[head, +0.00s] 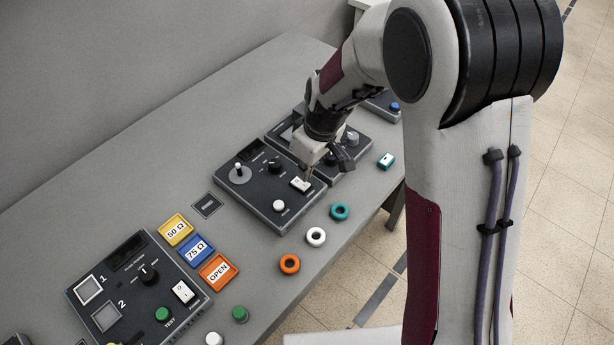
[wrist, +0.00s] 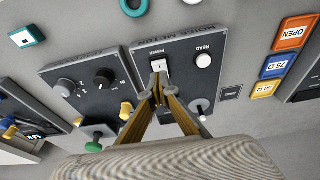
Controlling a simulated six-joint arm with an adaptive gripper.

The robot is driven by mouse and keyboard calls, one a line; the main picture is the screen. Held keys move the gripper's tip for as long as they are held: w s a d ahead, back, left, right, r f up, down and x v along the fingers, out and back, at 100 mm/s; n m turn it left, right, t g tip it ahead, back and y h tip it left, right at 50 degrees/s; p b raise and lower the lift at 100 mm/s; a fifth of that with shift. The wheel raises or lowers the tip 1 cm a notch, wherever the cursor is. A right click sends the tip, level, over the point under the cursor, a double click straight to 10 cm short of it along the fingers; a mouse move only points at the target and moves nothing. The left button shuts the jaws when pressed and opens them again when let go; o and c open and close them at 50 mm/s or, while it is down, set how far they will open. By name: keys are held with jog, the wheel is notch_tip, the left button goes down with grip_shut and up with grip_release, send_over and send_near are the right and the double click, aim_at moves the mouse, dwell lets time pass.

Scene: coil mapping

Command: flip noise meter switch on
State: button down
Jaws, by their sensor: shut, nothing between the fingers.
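The noise meter (head: 250,198) is a dark box on the grey table, and it also fills the middle of the wrist view (wrist: 186,75). Its white rocker power switch (head: 300,185) sits near the right edge of the panel in the head view; it shows at the fingertips in the wrist view (wrist: 160,65). My gripper (head: 309,177) is shut and empty, pointing down at the switch. In the wrist view its fingertips (wrist: 159,80) overlap the switch's lower edge. I cannot tell whether they touch it or which way the rocker is tipped.
A white READ button (wrist: 203,61) and a lever (head: 239,172) share the meter's panel. Another knobbed box (wrist: 80,85) stands close beside it. Coil rings (head: 316,237) lie in front. Coloured labelled tiles (head: 197,249) and a further control box (head: 135,285) lie left.

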aim_at(306, 186)
jog(key=shift+s+d+f, duration=0.1)
jog(key=shift+d+f, duration=0.05)
jog(key=shift+f, duration=1)
jog(key=shift+s+d+f, duration=0.2)
jog(key=shift+f, duration=0.3)
jog(key=shift+w+a+r, duration=0.1)
jog(key=shift+a, duration=0.05)
jog(key=shift+w+a+r, duration=0.2)
jog(key=shift+w+a, duration=0.1)
jog(key=shift+w, duration=0.05)
jog(key=shift+a, duration=0.1)
jog(key=shift+r, duration=0.15)
